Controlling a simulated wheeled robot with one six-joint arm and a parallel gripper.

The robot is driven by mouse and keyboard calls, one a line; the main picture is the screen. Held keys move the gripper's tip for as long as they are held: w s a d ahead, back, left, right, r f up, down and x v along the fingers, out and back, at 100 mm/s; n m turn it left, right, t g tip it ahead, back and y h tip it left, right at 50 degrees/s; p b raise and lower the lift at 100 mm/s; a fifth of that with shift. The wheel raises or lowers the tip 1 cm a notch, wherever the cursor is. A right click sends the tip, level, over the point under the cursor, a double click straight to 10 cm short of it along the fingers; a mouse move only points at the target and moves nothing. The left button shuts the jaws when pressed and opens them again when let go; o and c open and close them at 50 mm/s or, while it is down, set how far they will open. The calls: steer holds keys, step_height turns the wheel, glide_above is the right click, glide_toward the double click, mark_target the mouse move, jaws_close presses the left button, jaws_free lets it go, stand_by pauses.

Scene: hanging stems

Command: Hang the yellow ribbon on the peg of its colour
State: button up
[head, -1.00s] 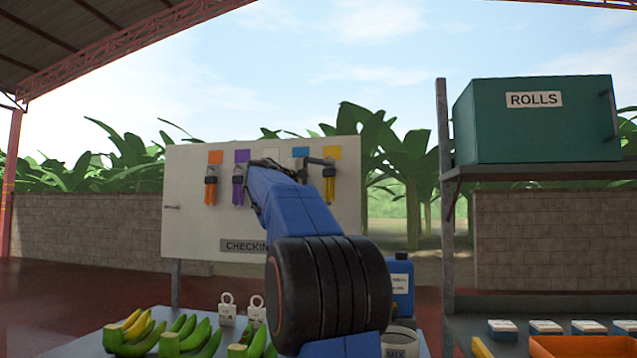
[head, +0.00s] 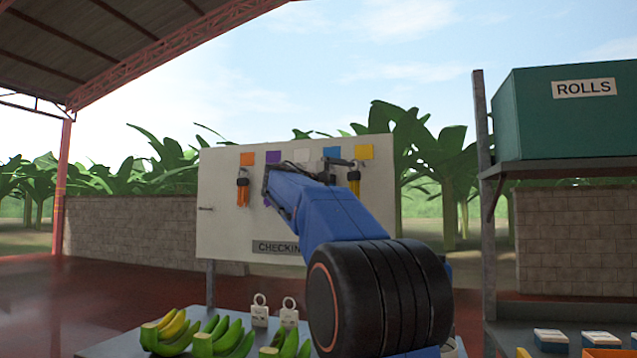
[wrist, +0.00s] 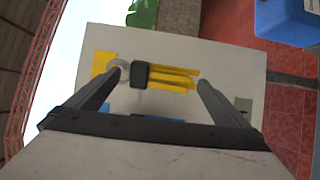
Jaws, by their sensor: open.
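The yellow ribbon (head: 354,182) hangs below the yellow square (head: 364,152) on the white board (head: 225,215), with a dark clip at its top. In the wrist view the ribbon (wrist: 172,77) has a pale ring at its top end, beside the yellow square (wrist: 102,63). The peg itself is hard to make out behind the ring. My gripper (wrist: 162,76) is open, its fingers apart on either side of the ribbon's length, with no visible grip on it. In the head view my arm hides most of the gripper.
An orange ribbon (head: 242,190) hangs under the orange square. A purple ribbon is mostly hidden by my arm. Green bananas (head: 220,338) and two white tags (head: 260,312) are on the table below. A shelf with a green ROLLS box (head: 565,115) stands at the right.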

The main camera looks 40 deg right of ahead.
steer(key=a, duration=1.4)
steer(key=shift+a+r, duration=0.15)
steer(key=shift+r, duration=0.25)
